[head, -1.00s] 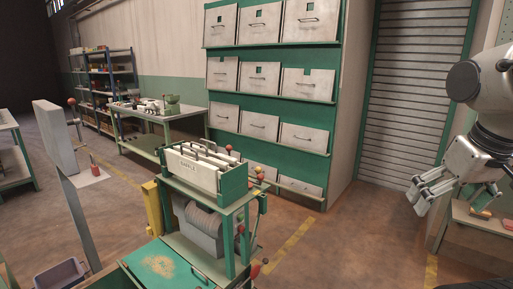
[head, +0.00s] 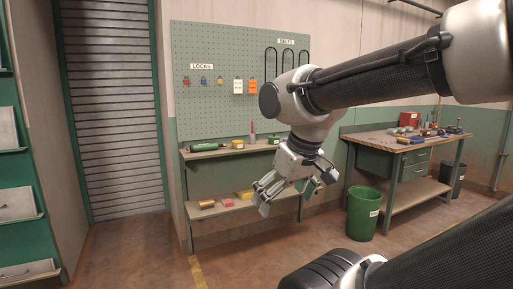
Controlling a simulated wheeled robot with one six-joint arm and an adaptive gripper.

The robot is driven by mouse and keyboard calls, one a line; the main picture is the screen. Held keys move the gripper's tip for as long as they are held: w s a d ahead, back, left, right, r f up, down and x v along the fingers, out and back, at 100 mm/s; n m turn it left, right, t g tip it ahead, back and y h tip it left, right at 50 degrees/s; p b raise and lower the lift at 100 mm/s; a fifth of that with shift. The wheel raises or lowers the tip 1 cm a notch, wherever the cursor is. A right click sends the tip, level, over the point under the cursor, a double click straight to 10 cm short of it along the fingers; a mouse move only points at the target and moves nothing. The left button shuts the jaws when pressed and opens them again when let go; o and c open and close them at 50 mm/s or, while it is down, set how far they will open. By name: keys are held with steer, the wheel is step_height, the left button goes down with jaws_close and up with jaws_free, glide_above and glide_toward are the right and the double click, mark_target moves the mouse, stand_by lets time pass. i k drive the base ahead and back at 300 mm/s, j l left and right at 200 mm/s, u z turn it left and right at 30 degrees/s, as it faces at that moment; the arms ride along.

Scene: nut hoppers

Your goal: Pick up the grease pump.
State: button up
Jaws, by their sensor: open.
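No thing in view can be told for certain as the grease pump. A green, long object (head: 204,147) lies on the top shelf of the bench under the pegboard, at its left end. A thin upright object with a red top (head: 252,129) stands farther right on that shelf; it is too small to name. My gripper (head: 287,196) hangs in front of the bench's right half, fingers spread and empty, pointing down. It and my arm hide part of the bench and pegboard.
The pegboard (head: 212,112) holds locks, tags and belts. A green bin (head: 363,213) stands right of the bench (head: 228,219). A cluttered workbench (head: 383,150) is at the right. A roller shutter (head: 110,120) is at the left. The floor before the shutter is clear.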

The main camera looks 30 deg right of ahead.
mark_target(211, 146)
steer(key=z, duration=0.5)
steer(key=i+j+u, duration=0.1)
steer(key=i+j, duration=0.15)
steer(key=i, duration=1.45)
steer(key=i+j+u, duration=0.1)
steer(key=i, duration=1.6)
